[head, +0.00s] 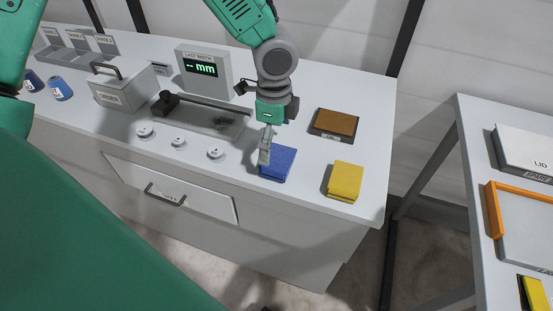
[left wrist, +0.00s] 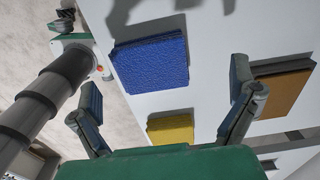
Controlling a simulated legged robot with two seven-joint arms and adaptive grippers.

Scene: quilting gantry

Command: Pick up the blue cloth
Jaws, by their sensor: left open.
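The blue cloth (head: 279,164) lies folded flat near the front edge of the grey workbench, left of a yellow cloth (head: 344,180). My left gripper (head: 265,150) points down at the blue cloth and covers its left part in the head view. In the left wrist view, my left gripper (left wrist: 164,82) is open and empty, its fingers spread wide. The blue cloth (left wrist: 152,62) shows beyond and between the fingers, with no finger closed on it. I cannot tell the exact height of the fingertips above it. My right gripper is not in view.
A brown pad on a dark tray (head: 335,124) sits behind the yellow cloth. Several small white knobs (head: 178,142) and a dark-ended bar fixture (head: 205,108) are to the left. A width display (head: 203,70) stands at the back. A second table (head: 470,170) is at right.

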